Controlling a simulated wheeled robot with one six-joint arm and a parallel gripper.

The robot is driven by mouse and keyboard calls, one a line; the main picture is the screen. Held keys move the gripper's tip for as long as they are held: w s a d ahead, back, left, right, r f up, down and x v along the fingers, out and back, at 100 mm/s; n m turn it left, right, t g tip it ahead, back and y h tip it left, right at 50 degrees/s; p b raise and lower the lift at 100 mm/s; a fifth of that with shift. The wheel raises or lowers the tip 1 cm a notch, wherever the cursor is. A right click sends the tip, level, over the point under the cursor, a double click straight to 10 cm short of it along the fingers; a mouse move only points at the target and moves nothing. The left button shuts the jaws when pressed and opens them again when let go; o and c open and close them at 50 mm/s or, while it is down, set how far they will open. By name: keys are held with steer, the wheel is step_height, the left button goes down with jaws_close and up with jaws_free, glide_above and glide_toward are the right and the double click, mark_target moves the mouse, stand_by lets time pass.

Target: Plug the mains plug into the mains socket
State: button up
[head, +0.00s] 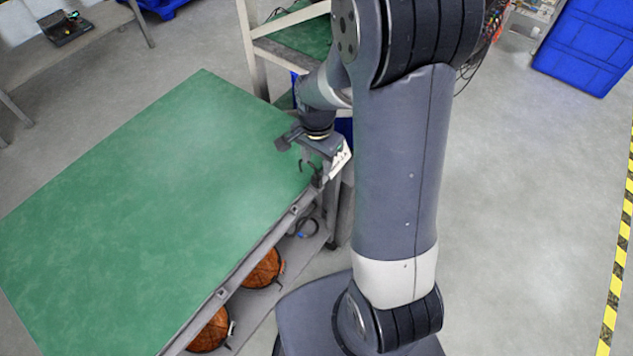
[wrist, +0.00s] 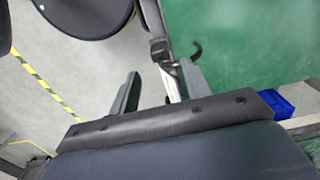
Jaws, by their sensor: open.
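My gripper (head: 311,172) is at the right corner of the green bench, low over its edge. In the wrist view my gripper (wrist: 160,70) has its two fingers wide apart, with nothing held between them. A small dark block (wrist: 159,47) sits on the bench's rail, just past the fingertips. A black curved piece (wrist: 197,50), perhaps a cable, stands out beside the right fingertip over the green top. I cannot tell whether either is the mains plug. A white plate (head: 341,160) shows beside the gripper; I cannot tell whether it is the mains socket.
The green bench top (head: 150,200) is bare. Orange-brown round items (head: 262,270) and a dark coiled cable (head: 306,222) lie on its lower shelf. A beige rack (head: 262,55) stands behind the gripper. A blue bin (head: 588,45) is at upper right. Floor at right is clear.

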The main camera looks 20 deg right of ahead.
mark_target(317, 176)
step_height(317, 176, down, 8)
steer(key=b, duration=0.5)
steer(key=shift+r, duration=0.15)
steer(key=shift+c, duration=0.5)
stand_by(0.3)
jaws_close()
steer(key=shift+r, duration=0.1)
stand_by(0.3)
steer(key=shift+r+p, duration=2.1)
steer(key=shift+r, duration=0.9)
